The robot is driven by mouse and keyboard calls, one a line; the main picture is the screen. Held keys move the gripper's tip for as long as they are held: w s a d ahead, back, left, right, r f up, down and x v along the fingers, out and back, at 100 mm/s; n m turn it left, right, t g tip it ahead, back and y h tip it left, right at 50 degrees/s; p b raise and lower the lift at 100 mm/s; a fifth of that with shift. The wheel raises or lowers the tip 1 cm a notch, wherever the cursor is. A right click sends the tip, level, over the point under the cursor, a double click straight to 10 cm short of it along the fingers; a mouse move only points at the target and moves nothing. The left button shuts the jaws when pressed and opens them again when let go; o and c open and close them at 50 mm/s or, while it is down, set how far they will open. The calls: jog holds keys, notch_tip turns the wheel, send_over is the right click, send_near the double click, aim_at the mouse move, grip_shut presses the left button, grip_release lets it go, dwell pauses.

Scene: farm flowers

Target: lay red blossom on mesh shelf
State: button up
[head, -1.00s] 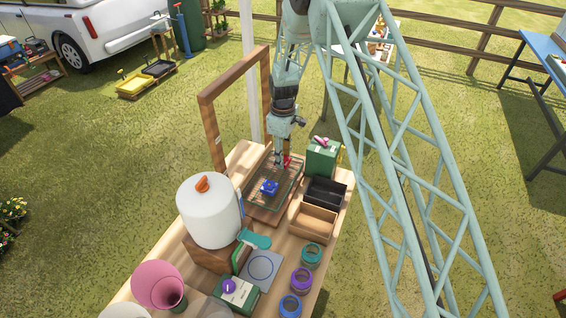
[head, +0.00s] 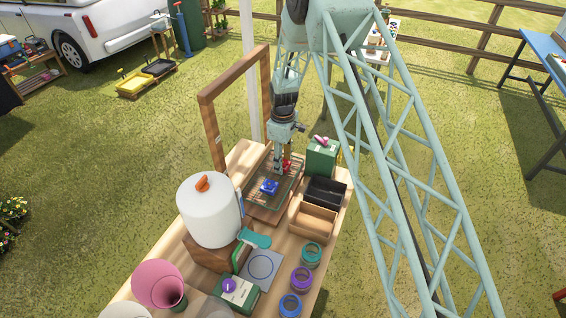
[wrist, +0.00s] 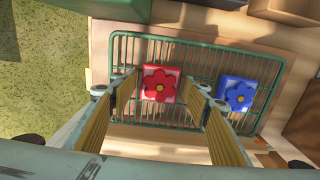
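The red blossom (wrist: 158,86), a red flower on a red and white square base, appears to rest on the green wire mesh shelf (wrist: 195,50) in the wrist view. It also shows as a small red patch (head: 287,163) in the head view, partly hidden by my gripper. My gripper (wrist: 163,84) is open, one finger on each side of the blossom, with visible gaps to it. In the head view my gripper (head: 281,166) points down over the mesh shelf (head: 259,199). A blue blossom (wrist: 238,93) lies on the mesh to the right of the red one.
A wooden frame (head: 207,130) stands behind the shelf. A green box (head: 321,157), a black tray (head: 325,192) and a wooden tray (head: 313,220) are to its right. A white canister (head: 208,212) and several coloured rings stand nearer.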

jog(key=shift+r, duration=0.2)
dwell(0.3)
notch_tip(320, 180, up, 12)
jog(key=b, duration=0.1)
dwell(0.8)
dwell(0.8)
